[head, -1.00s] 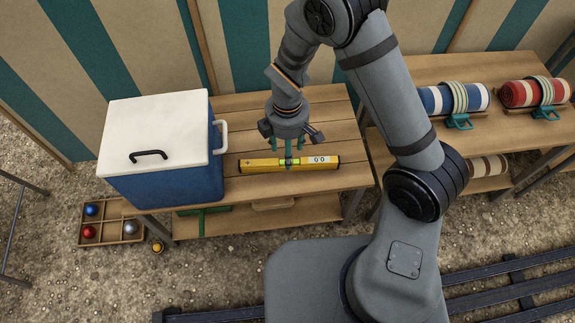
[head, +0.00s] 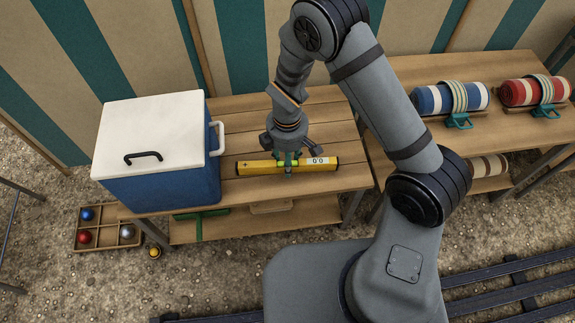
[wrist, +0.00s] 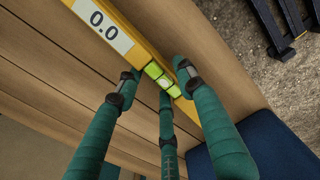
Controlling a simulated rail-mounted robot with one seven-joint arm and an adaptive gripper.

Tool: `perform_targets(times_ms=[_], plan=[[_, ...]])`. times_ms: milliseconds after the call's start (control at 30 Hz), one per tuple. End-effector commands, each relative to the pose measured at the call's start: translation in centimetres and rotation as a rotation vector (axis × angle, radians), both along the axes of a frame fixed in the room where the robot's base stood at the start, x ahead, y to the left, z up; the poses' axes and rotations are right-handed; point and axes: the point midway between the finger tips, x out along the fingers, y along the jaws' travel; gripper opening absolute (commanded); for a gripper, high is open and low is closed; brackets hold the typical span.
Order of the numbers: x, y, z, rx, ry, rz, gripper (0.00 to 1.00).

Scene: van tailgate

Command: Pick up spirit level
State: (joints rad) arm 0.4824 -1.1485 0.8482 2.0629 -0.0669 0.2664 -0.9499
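The yellow spirit level (head: 260,168) lies across the front of the wooden table, with a "0.0" display near its right end in the head view. In the wrist view the spirit level (wrist: 122,18) runs diagonally, with its bright green vial at the middle. My gripper (head: 287,163) is down over the level's middle. In the wrist view the green fingers of my gripper (wrist: 158,76) straddle the level, two on one side and one on the other. They look spread, and very close to its sides; whether they touch is unclear.
A blue cooler with a white lid (head: 155,165) stands left of the level on the table (head: 345,180). Rolled blankets (head: 450,98) lie on a second table at right. A box of coloured balls (head: 108,243) is on the gravel. A shelf sits below the tabletop.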

Motion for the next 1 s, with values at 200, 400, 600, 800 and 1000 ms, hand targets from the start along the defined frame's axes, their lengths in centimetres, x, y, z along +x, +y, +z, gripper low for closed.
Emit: perform_targets(times_ms=[200, 400, 600, 800, 1000], plan=[[0.0, 0.01, 0.01, 0.0, 0.0, 0.0, 0.23], [-0.01, 0.0, 0.01, 0.0, 0.0, 0.0, 0.12], [-0.01, 0.0, 0.01, 0.0, 0.0, 0.0, 0.0], [0.0, 0.01, 0.03, 0.0, 0.0, 0.0, 0.0], [0.06, 0.04, 0.49, 0.001, -0.001, 0.0, 0.0]])
